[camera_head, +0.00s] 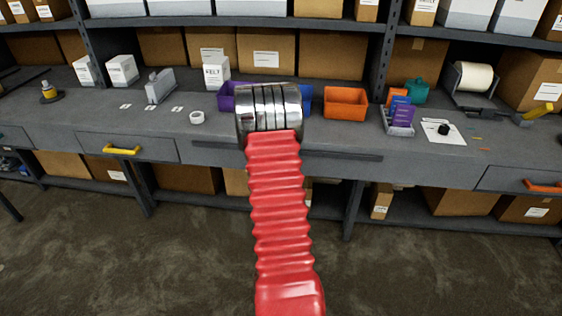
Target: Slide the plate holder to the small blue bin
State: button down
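A small grey holder (399,123) with upright purple, orange and blue plates stands on the workbench, right of centre; it looks like the plate holder. A small blue bin (305,97) stands near the middle of the bench, mostly hidden behind the chrome end of my arm, with only its right part showing. An orange bin (346,102) stands between the blue bin and the holder. My red arm reaches up the middle of the picture. My gripper's fingers are hidden beyond the chrome rings, so I cannot see what they touch.
A purple bin (227,98) stands left of the blue one. A white sheet (443,131) with a black item lies right of the holder. A white ring (197,117) lies on the left. The bench front between orange bin and drawers is mostly clear.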

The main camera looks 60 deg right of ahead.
jog(key=shift+d+r, duration=0.1)
jog(key=c, duration=1.4)
grip_release()
jog(key=shift+c, duration=0.2)
